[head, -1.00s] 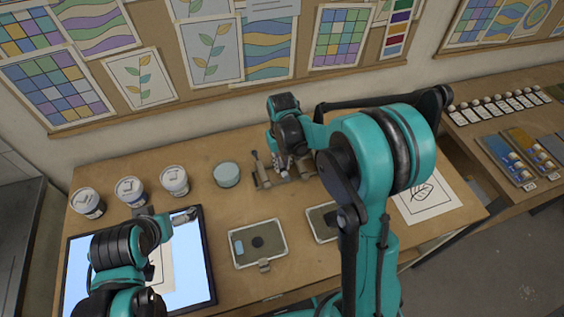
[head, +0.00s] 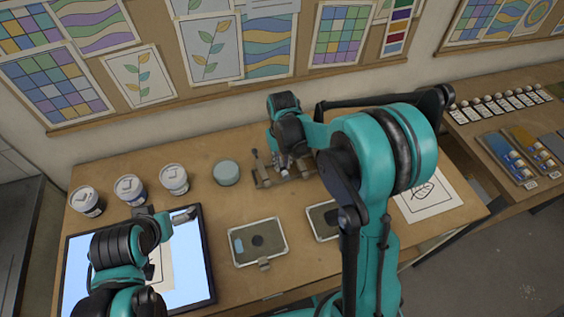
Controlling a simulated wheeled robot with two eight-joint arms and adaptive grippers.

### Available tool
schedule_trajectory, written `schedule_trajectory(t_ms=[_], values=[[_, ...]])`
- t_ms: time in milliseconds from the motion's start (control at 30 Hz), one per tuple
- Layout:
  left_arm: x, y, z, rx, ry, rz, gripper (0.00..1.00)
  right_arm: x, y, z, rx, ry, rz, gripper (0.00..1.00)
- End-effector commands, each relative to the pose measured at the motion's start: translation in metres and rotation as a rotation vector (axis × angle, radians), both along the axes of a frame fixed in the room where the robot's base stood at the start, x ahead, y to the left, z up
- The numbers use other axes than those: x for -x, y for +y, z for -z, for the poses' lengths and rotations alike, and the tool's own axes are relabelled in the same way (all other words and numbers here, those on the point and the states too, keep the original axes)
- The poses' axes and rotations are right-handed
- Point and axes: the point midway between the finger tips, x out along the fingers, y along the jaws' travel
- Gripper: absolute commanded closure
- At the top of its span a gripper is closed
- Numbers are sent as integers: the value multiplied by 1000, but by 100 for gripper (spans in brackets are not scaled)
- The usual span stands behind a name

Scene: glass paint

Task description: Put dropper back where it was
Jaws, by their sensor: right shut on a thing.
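My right gripper (head: 283,161) reaches down at the wooden tool rack (head: 265,183) at the back middle of the table. It is shut on a thin thing, which I take to be the dropper. The dropper is too small and too hidden by the gripper and arm to make out. I cannot tell whether it touches the rack. My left gripper (head: 186,216) is low over the lit light pad (head: 190,270) at the left. Its fingers are too small to tell open from shut.
Several lidded jars, one of them a white jar (head: 173,180), stand at the back left beside a round teal lid-like object (head: 227,173). Two shallow trays, one of them the middle tray (head: 240,262), lie in front. A leaf drawing (head: 432,208) lies at the right.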

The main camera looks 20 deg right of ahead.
Motion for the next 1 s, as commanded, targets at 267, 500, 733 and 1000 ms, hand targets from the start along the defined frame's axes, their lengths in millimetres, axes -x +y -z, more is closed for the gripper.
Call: schedule_trajectory(t_ms=[267, 500, 733, 1000], values=[[0, 0, 0, 0, 0, 0, 0, 0, 0, 0, 0, 0, 0, 100], [0, 0, 1, 0, 0, 0, 0, 0, 0, 1, 0, 0, 0, 100], [0, 0, 4, 0, 0, 0, 0, 0, 0, 4, 0, 0, 0, 100], [0, 0, 5, 0, 0, 0, 0, 0, 0, 5, 0, 0, 0, 63]])
